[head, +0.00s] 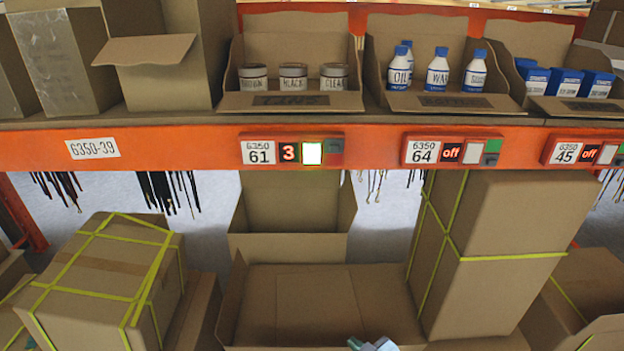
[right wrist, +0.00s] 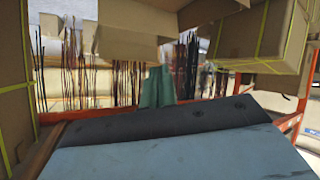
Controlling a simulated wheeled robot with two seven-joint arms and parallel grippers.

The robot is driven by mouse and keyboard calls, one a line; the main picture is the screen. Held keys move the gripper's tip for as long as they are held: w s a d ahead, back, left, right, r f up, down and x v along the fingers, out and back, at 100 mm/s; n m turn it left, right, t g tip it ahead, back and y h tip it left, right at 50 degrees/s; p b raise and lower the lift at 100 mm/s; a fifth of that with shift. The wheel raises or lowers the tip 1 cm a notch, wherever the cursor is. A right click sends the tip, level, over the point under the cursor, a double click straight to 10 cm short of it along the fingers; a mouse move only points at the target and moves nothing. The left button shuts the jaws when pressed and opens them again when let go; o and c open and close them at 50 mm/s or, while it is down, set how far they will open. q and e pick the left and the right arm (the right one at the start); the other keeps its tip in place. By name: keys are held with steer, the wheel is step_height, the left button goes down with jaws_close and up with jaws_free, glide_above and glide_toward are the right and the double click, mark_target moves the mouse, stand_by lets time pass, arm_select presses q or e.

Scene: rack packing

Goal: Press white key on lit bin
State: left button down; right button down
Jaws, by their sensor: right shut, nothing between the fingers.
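The lit bin's label unit 61 (head: 292,152) is on the orange shelf beam in the head view. Its display shows a red 3, and its white key (head: 312,153) glows with a green edge. Above it, the lit bin (head: 290,101) holds jars marked brown, black and clear. My right gripper (head: 372,344) shows only as a pale teal tip at the bottom edge of the head view, well below the key and apart from it. In the right wrist view its teal fingers (right wrist: 157,88) are together and empty. My left gripper is not in view.
Units 64 (head: 452,152) and 45 (head: 582,152) read off. An open carton (head: 320,300) lies below the lit unit. Strapped boxes stand left (head: 105,270) and right (head: 490,260) of it. Bottles (head: 437,72) stand in the bin to the right.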

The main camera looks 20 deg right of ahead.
steer(key=w+a+r+n+t+y+p, duration=0.1)
steer(key=w+r+t, duration=0.1)
steer(key=r, duration=0.6)
steer(key=w+a+r+n+t+y+p, duration=0.1)
steer(key=w+a+r, duration=0.15)
steer(key=r, duration=0.55)
steer(key=w+a+r+t+y+p, duration=0.1)
steer(key=w+r+t, duration=0.1)
steer(key=r, duration=0.6)
steer(key=s+a+r+n+t+y+p, duration=0.1)
steer(key=a+r+n+y, duration=0.1)
steer(key=r, duration=0.7)
steer(key=s+a+r+n+t+y+p, duration=0.1)
steer(key=a+r+y, duration=0.1)
steer(key=r, duration=0.8)
steer(key=shift+n+y, duration=0.4)
steer(key=shift+w, duration=0.15)
steer(key=b, duration=0.2)
glide_toward(301, 150)
steer(key=w+a+r, duration=0.1)
steer(key=w+a, duration=0.1)
steer(key=a, duration=0.1)
steer(key=shift+w+d+r, duration=0.2)
steer(key=shift+w+r, duration=0.05)
steer(key=shift+w, duration=0.45)
steer(key=shift+w+d, duration=0.15)
steer(key=shift+w, duration=0.25)
